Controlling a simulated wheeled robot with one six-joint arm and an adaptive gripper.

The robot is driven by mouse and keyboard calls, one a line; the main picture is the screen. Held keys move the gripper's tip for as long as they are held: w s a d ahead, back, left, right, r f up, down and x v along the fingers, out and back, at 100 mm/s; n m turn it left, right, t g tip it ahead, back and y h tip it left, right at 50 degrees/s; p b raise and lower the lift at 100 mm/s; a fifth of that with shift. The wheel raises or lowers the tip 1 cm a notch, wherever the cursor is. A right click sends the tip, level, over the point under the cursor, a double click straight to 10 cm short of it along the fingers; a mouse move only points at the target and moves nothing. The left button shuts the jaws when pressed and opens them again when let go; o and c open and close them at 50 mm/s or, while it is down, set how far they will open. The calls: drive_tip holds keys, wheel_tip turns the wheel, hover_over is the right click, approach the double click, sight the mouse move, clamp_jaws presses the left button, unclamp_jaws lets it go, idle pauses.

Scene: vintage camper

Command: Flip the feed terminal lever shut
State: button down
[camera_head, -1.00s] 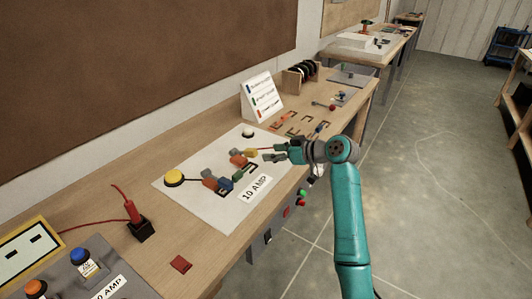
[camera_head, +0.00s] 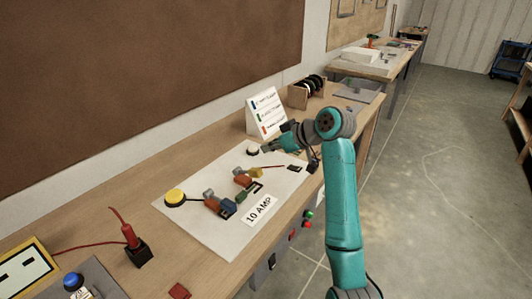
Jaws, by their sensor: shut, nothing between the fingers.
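A white board (camera_head: 190,222) labelled "10 AMP" (camera_head: 259,210) lies on the bench. It carries small coloured terminal blocks: a front cluster with an orange block (camera_head: 211,204), a blue block (camera_head: 228,207) and a grey raised piece (camera_head: 208,193), and a rear orange block (camera_head: 241,180) with a yellow block (camera_head: 253,182) and another grey piece (camera_head: 237,171). I cannot tell which is the feed terminal, or its lever's exact position. A red wire (camera_head: 275,168) runs right from the rear cluster. My gripper (camera_head: 267,148) is shut and empty, near the board's back edge, apart from the blocks.
A white legend card (camera_head: 266,109) stands behind. A red plug in a black block (camera_head: 133,246) is at the left front.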

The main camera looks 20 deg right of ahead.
hover_over(261, 175)
drive_tip(key=w+a, duration=0.2)
drive_tip(key=w, duration=0.1)
drive_tip(key=f, duration=0.4)
drive_tip(key=shift+s+f, duration=0.2)
drive_tip(key=shift+f, duration=0.1)
wheel_tip(261, 175, down, 3)
drive_tip(key=shift+s+d+f, duration=0.1)
drive_tip(key=shift+s+d, duration=0.05)
drive_tip(key=shift+s+f, duration=0.2)
drive_tip(key=shift+f, duration=0.3)
drive_tip(key=shift+d, duration=0.1)
drive_tip(key=shift+s+d+f+t+y, duration=0.3)
drive_tip(key=shift+f+t+y, duration=0.15)
drive_tip(key=shift+f+t, duration=0.15)
drive_tip(key=shift+s+d+f+t+y, duration=0.15)
drive_tip(key=shift+s+f+t+y, duration=0.15)
drive_tip(key=shift+f+t+y, duration=0.25)
drive_tip(key=shift+s+d+f, duration=0.1)
drive_tip(key=shift+s+f, duration=0.1)
drive_tip(key=shift+f, duration=0.45)
